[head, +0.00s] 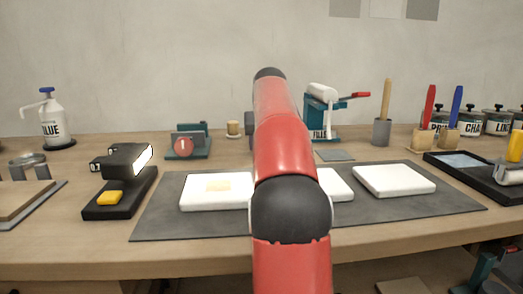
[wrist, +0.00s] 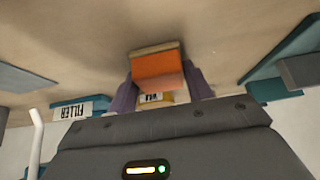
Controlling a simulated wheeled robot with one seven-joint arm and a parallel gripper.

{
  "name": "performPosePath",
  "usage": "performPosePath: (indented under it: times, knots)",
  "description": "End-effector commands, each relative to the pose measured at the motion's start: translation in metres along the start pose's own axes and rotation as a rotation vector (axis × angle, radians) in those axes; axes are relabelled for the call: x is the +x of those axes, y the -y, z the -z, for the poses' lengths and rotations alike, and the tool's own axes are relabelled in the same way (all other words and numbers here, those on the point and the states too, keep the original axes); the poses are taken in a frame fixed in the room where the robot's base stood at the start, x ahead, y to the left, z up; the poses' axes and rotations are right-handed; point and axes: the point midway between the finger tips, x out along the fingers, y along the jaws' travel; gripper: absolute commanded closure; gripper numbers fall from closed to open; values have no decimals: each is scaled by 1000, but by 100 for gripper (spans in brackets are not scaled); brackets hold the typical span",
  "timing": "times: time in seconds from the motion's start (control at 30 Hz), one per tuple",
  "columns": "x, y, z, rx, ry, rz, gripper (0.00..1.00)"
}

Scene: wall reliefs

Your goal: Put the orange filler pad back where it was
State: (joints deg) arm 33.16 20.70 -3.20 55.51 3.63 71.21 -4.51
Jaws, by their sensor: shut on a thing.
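The orange filler pad (wrist: 157,70) shows in the wrist view as an orange block with a tan, wood-like edge. My gripper (wrist: 160,84) is shut on it, one purple finger on each side. A small piece with partly hidden lettering (wrist: 153,98) shows behind the pad, between the fingers. A teal FILLER stand (wrist: 72,110) appears upside down at the left of the wrist view. In the head view the teal stand (head: 320,122), with a white top and red handle, is just right of my arm.
A teal device with a red dial (head: 186,145) and a small tan round piece (head: 233,129) stand left of my arm. A grey plate (head: 335,155) lies before the FILLER stand.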

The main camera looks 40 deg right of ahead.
Motion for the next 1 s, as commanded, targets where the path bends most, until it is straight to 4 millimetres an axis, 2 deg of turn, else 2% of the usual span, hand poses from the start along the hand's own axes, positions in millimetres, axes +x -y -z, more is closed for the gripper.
performPosePath:
  times: [0.07, 0.3, 0.33, 0.47, 0.87, 1.0]
  knots:
    - [0, 0, 0, 0, -1, 0, 71]
    - [2, 0, -2, 0, 0, 0, 71]
    - [1, 0, -1, 0, 0, 0, 46]
    - [1, 0, -1, 0, 0, 0, 29]
    - [6, 0, -4, 0, -1, 0, 28]
    - [-21, 0, 0, 0, -4, 0, 28]
